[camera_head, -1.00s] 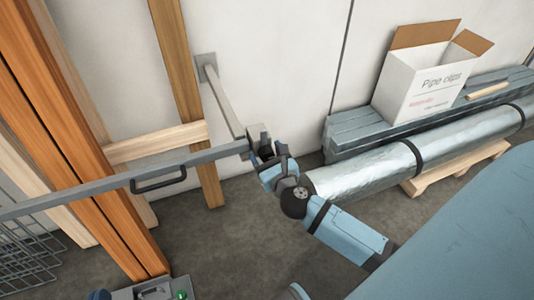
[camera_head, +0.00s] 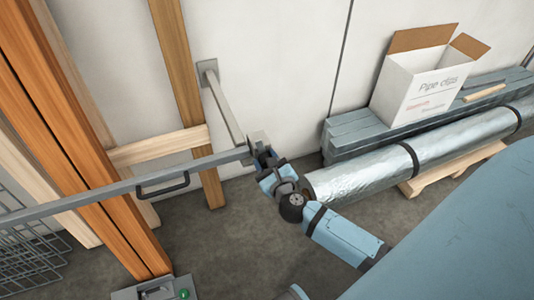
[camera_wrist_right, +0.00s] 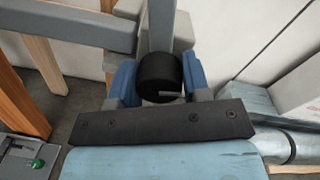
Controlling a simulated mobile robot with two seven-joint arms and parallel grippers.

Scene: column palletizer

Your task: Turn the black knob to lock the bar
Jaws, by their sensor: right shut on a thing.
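The grey bar (camera_head: 95,190) with a black handle (camera_head: 162,185) runs from the left to a bracket (camera_head: 262,138) at the end of a grey wall arm (camera_head: 223,100). The black knob (camera_wrist_right: 160,76) shows in the right wrist view, between the blue finger pads of my right gripper (camera_wrist_right: 160,84). The right gripper is shut on the knob. A short light mark shows on the knob's face. In the head view the right gripper (camera_head: 268,165) reaches the bracket and hides the knob. My left gripper is not in view.
Orange uprights (camera_head: 60,125) and a wooden post (camera_head: 182,90) stand at the left. A foil-wrapped pipe (camera_head: 365,172) and a white box marked "Pipe clips" (camera_head: 415,88) lie to the right. A green button (camera_head: 184,294) shows at the bottom. Bare floor (camera_head: 230,240) lies below the bar.

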